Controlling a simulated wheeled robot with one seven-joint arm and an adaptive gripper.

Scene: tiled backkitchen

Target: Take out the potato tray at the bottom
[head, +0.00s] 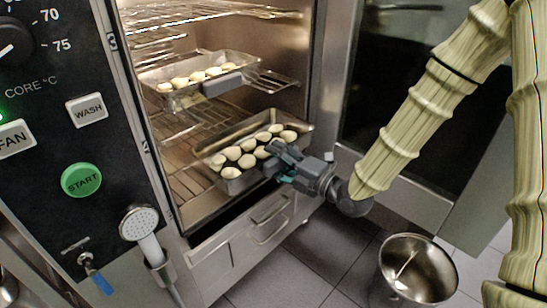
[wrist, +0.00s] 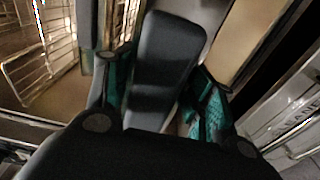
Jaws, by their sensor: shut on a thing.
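The bottom potato tray (head: 240,184) is a metal pan of pale potatoes (head: 247,160), low in the open oven. My gripper (head: 284,160) is at its front right side. In the wrist view, my gripper's teal-padded fingers (wrist: 158,85) lie on both sides of a dark grey handle (wrist: 165,55), shut on it. In the head view my gripper hides most of this handle. The tray looks about level, and its near edge is close to the oven opening. I cannot tell whether it still rests on its rack.
A second potato tray (head: 183,101) with a grey handle (head: 222,85) sits on a rack above. A control panel (head: 75,130) and a spray head (head: 139,222) are at left. A metal bin (head: 418,270) stands on the floor at right. Tiled floor (head: 300,265) before the oven is clear.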

